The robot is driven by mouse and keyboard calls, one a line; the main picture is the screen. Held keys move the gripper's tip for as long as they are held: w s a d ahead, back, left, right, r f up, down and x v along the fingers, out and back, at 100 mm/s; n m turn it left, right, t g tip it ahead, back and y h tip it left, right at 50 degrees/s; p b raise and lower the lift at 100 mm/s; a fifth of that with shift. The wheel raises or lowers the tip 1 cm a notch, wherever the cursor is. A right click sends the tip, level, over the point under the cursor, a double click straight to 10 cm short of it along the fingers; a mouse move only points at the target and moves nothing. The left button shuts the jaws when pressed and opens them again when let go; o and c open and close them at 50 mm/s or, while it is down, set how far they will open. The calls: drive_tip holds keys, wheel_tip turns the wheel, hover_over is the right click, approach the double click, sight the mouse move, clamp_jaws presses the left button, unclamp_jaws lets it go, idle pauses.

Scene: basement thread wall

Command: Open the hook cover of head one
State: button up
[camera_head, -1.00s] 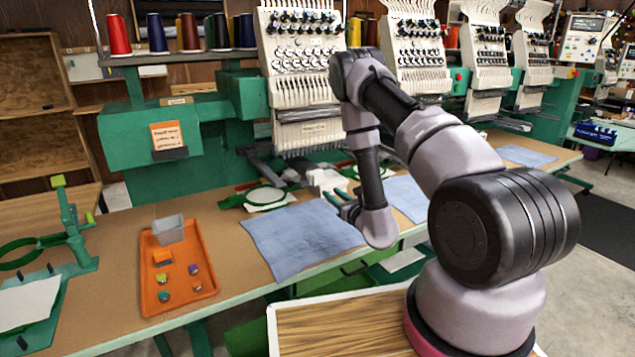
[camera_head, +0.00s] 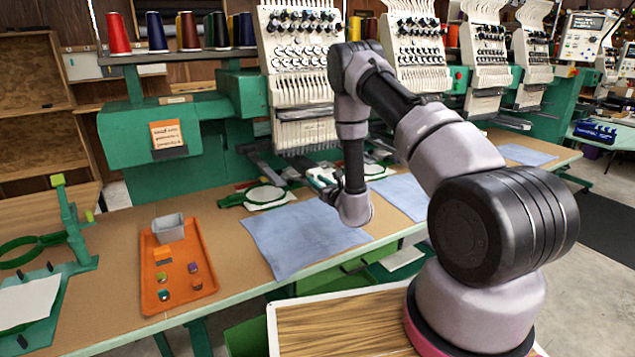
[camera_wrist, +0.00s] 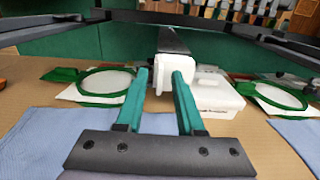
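A white cover (camera_wrist: 173,66) caps the near end of a dark, narrow arm in the wrist view, just beyond my fingertips; I take it as the hook cover. It looks closed, but its hinge is not visible. My gripper (camera_wrist: 160,80) has its two green fingers apart, with the cover's lower part showing between and behind the tips. I cannot tell whether they touch it. In the head view my gripper (camera_head: 328,191) is beside the first machine head (camera_head: 302,75), largely hidden by my wrist, and the cover is mostly hidden.
A white box (camera_wrist: 218,97) stands right of the cover. Green hoops lie at left (camera_wrist: 105,84) and right (camera_wrist: 280,96). A blue cloth (camera_head: 290,235) covers the table front. An orange tray (camera_head: 177,265) with a grey bin and small items is at left.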

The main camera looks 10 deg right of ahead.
clamp_jaws()
idle(1.3)
